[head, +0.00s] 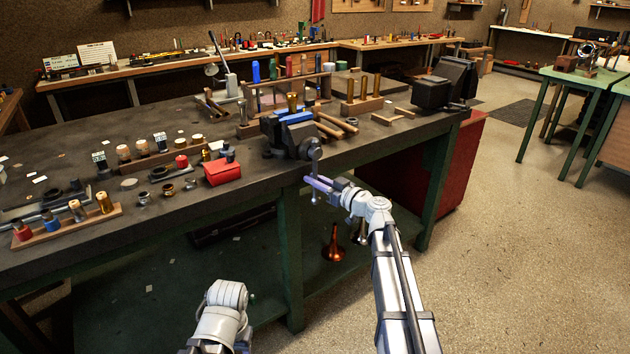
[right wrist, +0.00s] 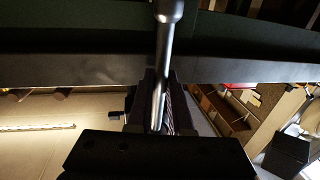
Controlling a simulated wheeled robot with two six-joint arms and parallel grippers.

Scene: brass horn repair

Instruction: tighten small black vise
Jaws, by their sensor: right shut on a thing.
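The small black vise (head: 283,138) is mounted at the front edge of the dark workbench, with blue pads on its jaws. Its metal handle bar (head: 316,168) hangs nearly upright below the screw at the front. My right gripper (head: 318,186) is at the lower part of this bar and is shut on it. In the right wrist view the shiny bar (right wrist: 163,60) runs down between the fingers of my right gripper (right wrist: 158,100). How close the vise jaws are to each other is hard to tell. My left gripper is not in view; only part of my left arm shows at the bottom.
A larger black device (head: 445,85) stands at the bench's right corner. Wooden-handled mallets (head: 337,124) lie right of the vise, and a red box (head: 222,172) lies to its left. A copper-coloured bell (head: 333,246) stands on the shelf below.

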